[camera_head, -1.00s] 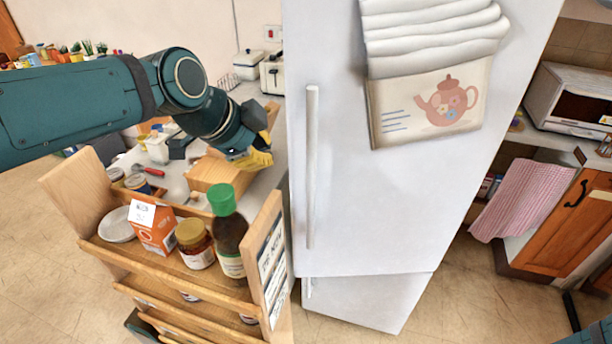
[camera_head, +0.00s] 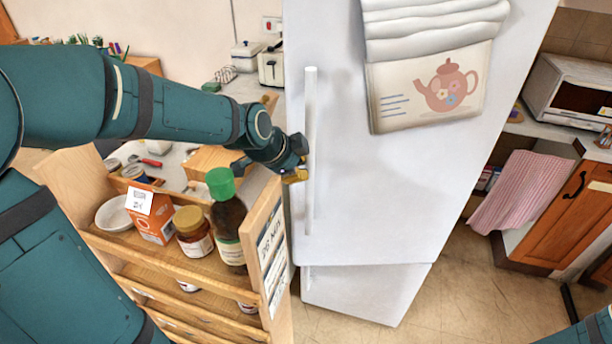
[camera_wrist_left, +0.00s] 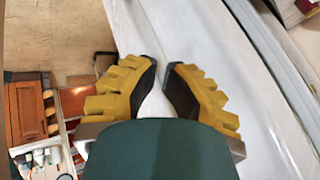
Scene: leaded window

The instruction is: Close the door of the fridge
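The white fridge (camera_head: 410,190) stands in the middle of the head view. Its tall upper door has a vertical handle (camera_head: 311,150) along its left side, and its lower edge stands out of line with the lower section (camera_head: 365,292). My left gripper (camera_head: 297,174) is at the door's left edge, beside the handle. In the left wrist view the yellow, black-padded fingers (camera_wrist_left: 163,72) are slightly apart, with white surface showing between them. Whether they touch the door cannot be told. My right gripper is out of view.
A wooden pull-out rack (camera_head: 210,268) with a bottle (camera_head: 228,228), a jar (camera_head: 193,237) and a carton (camera_head: 155,218) stands close left of the fridge, under my left arm. A counter with a toaster (camera_head: 270,66) is behind. An orange cabinet (camera_head: 575,215) stands right; floor in front is clear.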

